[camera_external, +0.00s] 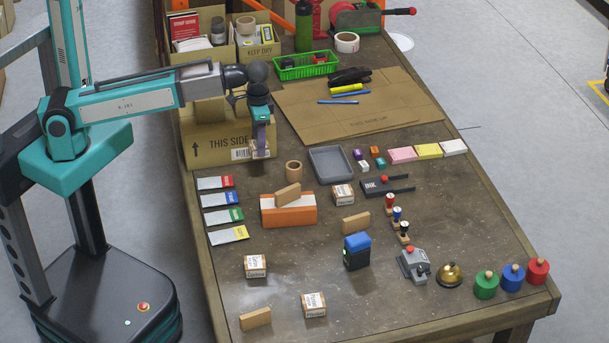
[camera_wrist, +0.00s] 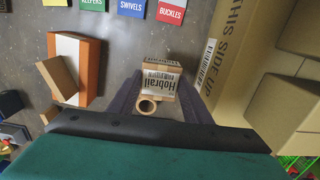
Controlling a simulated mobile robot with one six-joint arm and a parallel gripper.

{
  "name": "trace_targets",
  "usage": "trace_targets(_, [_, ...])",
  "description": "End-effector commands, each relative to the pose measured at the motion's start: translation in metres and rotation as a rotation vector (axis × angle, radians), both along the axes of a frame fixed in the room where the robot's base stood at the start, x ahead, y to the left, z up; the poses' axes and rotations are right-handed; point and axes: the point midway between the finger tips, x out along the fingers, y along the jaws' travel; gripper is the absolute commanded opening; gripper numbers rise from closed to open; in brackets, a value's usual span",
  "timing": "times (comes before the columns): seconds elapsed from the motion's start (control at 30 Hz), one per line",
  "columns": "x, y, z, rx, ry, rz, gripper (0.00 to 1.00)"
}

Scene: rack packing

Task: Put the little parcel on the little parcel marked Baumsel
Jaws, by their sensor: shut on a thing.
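My gripper (camera_external: 261,143) is shut on a small cardboard parcel (camera_wrist: 160,82) in front of the large carton. In the wrist view its white label reads Hobrail, upside down, between my two dark fingers. Three other small parcels with white labels stand on the table: one near the grey tray (camera_external: 343,195), one at the front left (camera_external: 256,266) and one at the front middle (camera_external: 314,305). Their labels are too small to read surely, so I cannot tell which is marked Baumsel.
A large THIS SIDE UP carton (camera_external: 208,143) stands beside my gripper. A cardboard tube (camera_external: 293,171) and a grey tray (camera_external: 331,164) are to its right. An orange and white box (camera_external: 299,216) bears a tilted wooden block (camera_external: 287,195). Stampers (camera_external: 397,215) stand further right.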

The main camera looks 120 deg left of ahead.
Motion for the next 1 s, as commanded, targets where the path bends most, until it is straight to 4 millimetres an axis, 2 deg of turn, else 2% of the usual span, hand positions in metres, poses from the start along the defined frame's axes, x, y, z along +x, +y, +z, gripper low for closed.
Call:
trace_targets(0.27, [0.047,0.009,-0.002,0.0,0.002,0.048,0.21])
trace_targets(0.47, [0.086,0.003,-0.006,0.001,0.001,0.047,0.21])
trace_targets(0.63, [0.117,-0.01,-0.011,0.005,-0.005,0.013,0.21])
trace_targets(0.8, [0.127,-0.024,-0.014,0.008,-0.009,-0.012,0.21])
trace_targets(1.0, [0.129,-0.028,-0.014,0.008,-0.009,-0.018,0.21])
